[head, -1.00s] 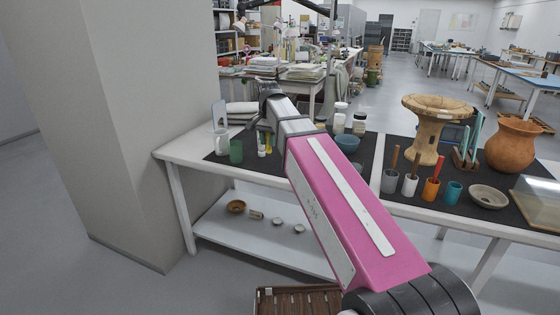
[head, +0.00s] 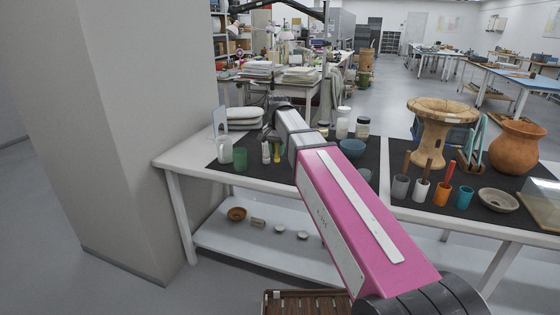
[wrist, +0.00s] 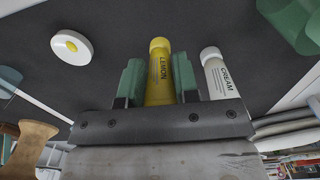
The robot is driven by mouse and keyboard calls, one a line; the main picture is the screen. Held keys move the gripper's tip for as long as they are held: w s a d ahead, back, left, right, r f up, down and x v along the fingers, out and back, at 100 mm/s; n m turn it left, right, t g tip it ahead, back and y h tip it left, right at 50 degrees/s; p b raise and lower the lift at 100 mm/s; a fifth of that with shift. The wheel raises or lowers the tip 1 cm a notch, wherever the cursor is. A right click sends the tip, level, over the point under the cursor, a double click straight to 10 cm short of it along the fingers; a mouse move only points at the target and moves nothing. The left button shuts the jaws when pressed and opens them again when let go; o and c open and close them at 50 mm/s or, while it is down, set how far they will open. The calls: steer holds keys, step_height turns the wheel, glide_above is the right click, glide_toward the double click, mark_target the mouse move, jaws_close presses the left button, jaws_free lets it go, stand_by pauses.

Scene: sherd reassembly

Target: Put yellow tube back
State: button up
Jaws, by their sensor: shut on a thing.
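The yellow tube, labelled LEMON, is between the two green fingers of my gripper (wrist: 159,85) in the wrist view, with its rounded yellow end (wrist: 159,45) showing beyond them. My gripper is shut on it. In the head view the yellow tube (head: 278,154) shows low under my wrist, over the dark mat. A white tube labelled CREAM (wrist: 221,75) is beside it, apart from the fingers; it also shows in the head view (head: 266,153). I cannot tell whether the yellow tube touches the mat.
A white mug (head: 225,150) and a green cup (head: 240,158) stand left of the tubes. A blue bowl (head: 352,148) and white jars (head: 362,127) stand to the right.

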steer(key=shift+w+d+f, duration=0.55)
steer(key=shift+w+f, duration=0.05)
steer(key=shift+w, duration=0.2)
steer(key=shift+f, duration=1.95)
steer(key=shift+f, duration=0.15)
steer(key=o, duration=0.9)
step_height(320, 180, up, 12)
